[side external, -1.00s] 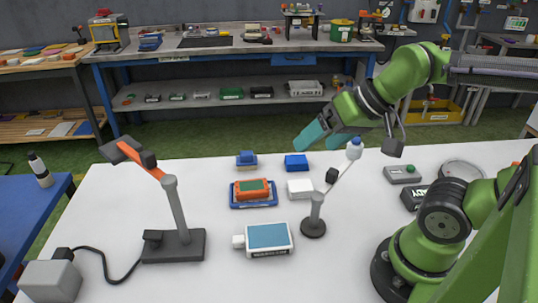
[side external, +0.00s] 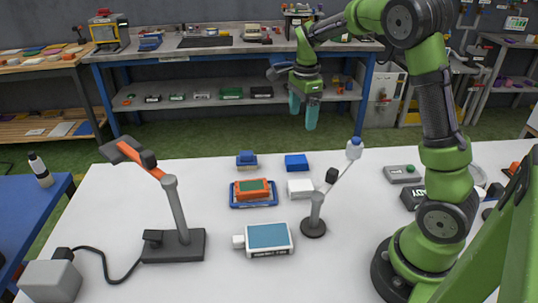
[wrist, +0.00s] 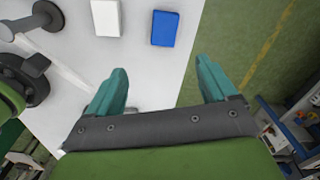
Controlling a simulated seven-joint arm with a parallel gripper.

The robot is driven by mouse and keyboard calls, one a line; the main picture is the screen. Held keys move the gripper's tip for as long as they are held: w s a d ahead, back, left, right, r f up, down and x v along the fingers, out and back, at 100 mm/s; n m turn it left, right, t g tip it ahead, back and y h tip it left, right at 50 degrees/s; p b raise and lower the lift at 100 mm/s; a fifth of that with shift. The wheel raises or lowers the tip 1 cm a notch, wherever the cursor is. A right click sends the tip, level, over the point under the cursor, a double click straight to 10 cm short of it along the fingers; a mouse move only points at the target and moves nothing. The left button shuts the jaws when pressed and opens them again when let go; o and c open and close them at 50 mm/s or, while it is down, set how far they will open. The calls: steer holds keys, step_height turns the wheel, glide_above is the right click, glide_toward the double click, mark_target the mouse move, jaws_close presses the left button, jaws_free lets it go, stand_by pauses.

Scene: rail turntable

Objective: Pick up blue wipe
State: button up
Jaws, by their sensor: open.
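The blue wipe appears to be the flat blue block (side external: 296,162) lying near the far edge of the white table (side external: 130,215). It also shows at the top of the wrist view (wrist: 165,28), past my fingertips. My gripper (side external: 303,112) is open and empty, with its teal fingers pointing down. It hangs well above the table's far edge, apart from the block. In the wrist view the open fingers (wrist: 161,68) are spread wide with nothing between them.
A white block (side external: 300,188) lies just in front of the blue one. A small stand (side external: 315,215) with a thin arm and white-blue bottle (side external: 354,148) is close on the right. An orange-and-green block (side external: 252,188) sits on a blue tray to the left.

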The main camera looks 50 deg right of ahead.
steer(key=r+m, duration=0.1)
steer(key=m, duration=0.3)
glide_above(297, 159)
steer(key=f, duration=1)
steer(key=shift+s+f, duration=0.3)
steer(key=shift+w+f, duration=0.15)
steer(key=shift+f, duration=1.35)
steer(key=shift+w+f, duration=0.15)
steer(key=shift+f, duration=1.35)
